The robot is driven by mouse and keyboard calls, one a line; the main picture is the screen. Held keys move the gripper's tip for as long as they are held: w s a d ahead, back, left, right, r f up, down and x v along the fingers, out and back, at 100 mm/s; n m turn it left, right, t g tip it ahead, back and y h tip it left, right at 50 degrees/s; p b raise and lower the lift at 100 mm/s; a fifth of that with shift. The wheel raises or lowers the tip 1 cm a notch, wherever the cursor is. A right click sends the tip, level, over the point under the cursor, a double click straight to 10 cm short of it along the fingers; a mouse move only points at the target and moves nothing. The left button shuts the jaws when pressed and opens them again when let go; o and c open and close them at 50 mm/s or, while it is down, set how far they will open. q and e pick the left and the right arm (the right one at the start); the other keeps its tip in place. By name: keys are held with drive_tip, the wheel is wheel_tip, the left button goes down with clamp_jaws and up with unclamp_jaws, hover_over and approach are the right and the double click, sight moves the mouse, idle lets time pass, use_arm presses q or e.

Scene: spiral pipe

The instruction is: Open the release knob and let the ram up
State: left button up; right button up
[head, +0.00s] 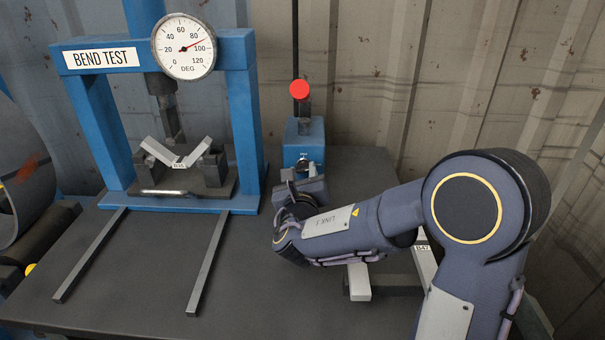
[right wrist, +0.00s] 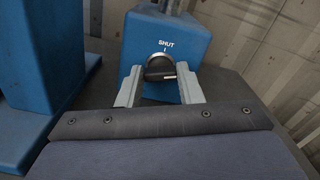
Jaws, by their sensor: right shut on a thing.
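The release knob (right wrist: 160,68) is a dark round knob on the blue pump block (right wrist: 135,45), below the printed word SHUT and its tick. A pale mark on the knob lies toward the right, away from the tick. My right gripper (right wrist: 160,88) is shut on the knob, one finger on each side. In the head view the right gripper (head: 303,172) is at the front of the block. The dark ram (head: 168,112) hangs in the blue press frame. Its tip appears slightly above the V-bent strip (head: 193,150). The left gripper is out of view.
The dial gauge (head: 184,46) on the frame reads between 80 and 100. A lever with a red ball (head: 299,89) rises behind the block. Two grey rails (head: 90,256) run forward on the dark table (head: 140,285). A pale labelled strip (head: 358,280) lies partly behind my right arm.

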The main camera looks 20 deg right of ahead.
drive_tip(key=shift+f+b, duration=0.15)
drive_tip(key=shift+b, duration=0.25)
drive_tip(key=shift+c, duration=0.3)
drive_tip(key=m+b, duration=0.3)
drive_tip(key=b, duration=0.1)
drive_tip(key=shift+d+f, duration=0.1)
drive_tip(key=shift+f, duration=0.05)
drive_tip(key=shift+r+m+b, duration=0.2)
drive_tip(key=shift+m+b, duration=0.2)
drive_tip(key=shift+r, duration=0.15)
drive_tip(key=o, duration=1)
drive_tip(key=shift+s, duration=0.1)
drive_tip(key=shift+p+v, duration=0.4)
drive_tip(key=shift+v, duration=3.5)
